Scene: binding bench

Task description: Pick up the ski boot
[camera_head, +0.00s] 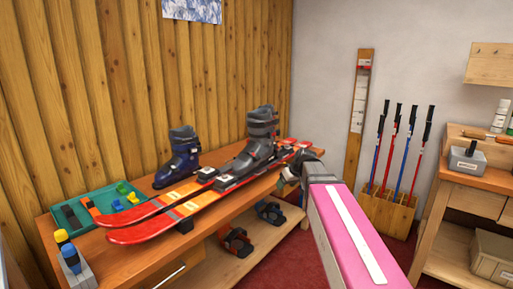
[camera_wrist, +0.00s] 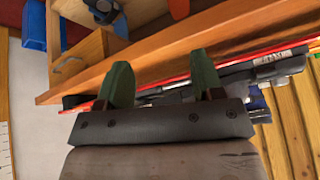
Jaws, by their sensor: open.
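Two ski boots are on the wooden bench (camera_head: 222,222). A dark blue boot (camera_head: 180,158) stands upright near the wall, behind the skis. A grey boot (camera_head: 258,142) stands upright on the binding area of the red skis (camera_head: 150,222). My gripper (camera_head: 291,172) is at the bench's front edge, to the right of and below the grey boot, apart from it as far as I can tell. In the wrist view the two green fingers (camera_wrist: 162,84) stand apart with nothing between them. Neither boot shows clearly in the wrist view.
A green tray (camera_head: 98,228) with small coloured pieces and a bottle holder (camera_head: 75,268) are at the bench's left end. Bindings lie on the lower shelf (camera_head: 262,250). A pole rack (camera_head: 388,212) and a side cabinet (camera_head: 475,205) stand at right. Red floor lies between.

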